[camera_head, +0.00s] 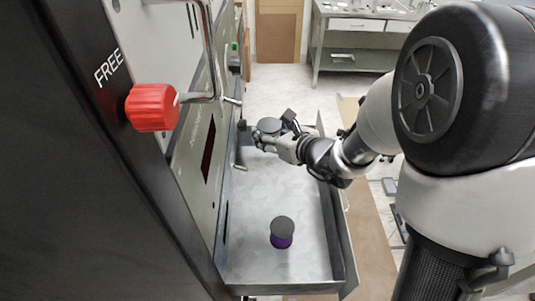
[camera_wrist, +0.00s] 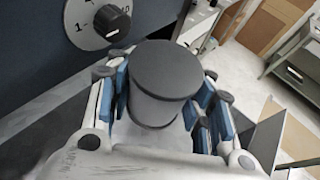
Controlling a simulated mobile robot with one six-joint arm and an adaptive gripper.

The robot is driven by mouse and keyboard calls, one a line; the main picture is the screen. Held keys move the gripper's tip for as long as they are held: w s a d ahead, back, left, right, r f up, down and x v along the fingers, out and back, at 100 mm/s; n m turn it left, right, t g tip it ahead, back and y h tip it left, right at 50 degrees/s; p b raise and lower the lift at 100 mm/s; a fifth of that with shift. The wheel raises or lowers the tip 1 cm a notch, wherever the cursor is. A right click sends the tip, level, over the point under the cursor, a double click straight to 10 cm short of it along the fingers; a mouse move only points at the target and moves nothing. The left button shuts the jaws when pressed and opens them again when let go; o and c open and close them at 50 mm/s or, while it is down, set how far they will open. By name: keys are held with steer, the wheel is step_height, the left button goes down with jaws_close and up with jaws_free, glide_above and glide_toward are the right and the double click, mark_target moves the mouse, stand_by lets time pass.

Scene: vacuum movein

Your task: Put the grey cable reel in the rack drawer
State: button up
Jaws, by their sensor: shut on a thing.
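The grey cable reel (camera_wrist: 165,72) fills the middle of the wrist view, upright, between the blue pads of my gripper (camera_wrist: 166,100). My gripper is shut on it. In the head view the grey reel (camera_head: 269,125) shows at the far end of the rack drawer, and my gripper (camera_head: 263,139) reaches in from the right. The rack drawer (camera_head: 285,190) is pulled out, with a bare metal floor. I cannot tell whether the reel touches the drawer floor or hangs above it.
A purple reel with a dark top (camera_head: 282,238) stands in the near part of the drawer. The rack front, with a red knob (camera_head: 152,107) and metal handles, rises along the left. The drawer floor between the two reels is clear. A workbench (camera_head: 350,40) stands far behind.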

step_height(320, 180, down, 9)
steer(key=shift+w+f+b, duration=0.1)
steer(key=shift+w+b, duration=0.05)
steer(key=shift+b, duration=1)
steer(key=shift+f+b, duration=0.3)
steer(key=shift+b, duration=0.2)
steer(key=shift+f, duration=0.2)
steer(key=o, duration=1.2)
steer(key=shift+o, duration=0.2)
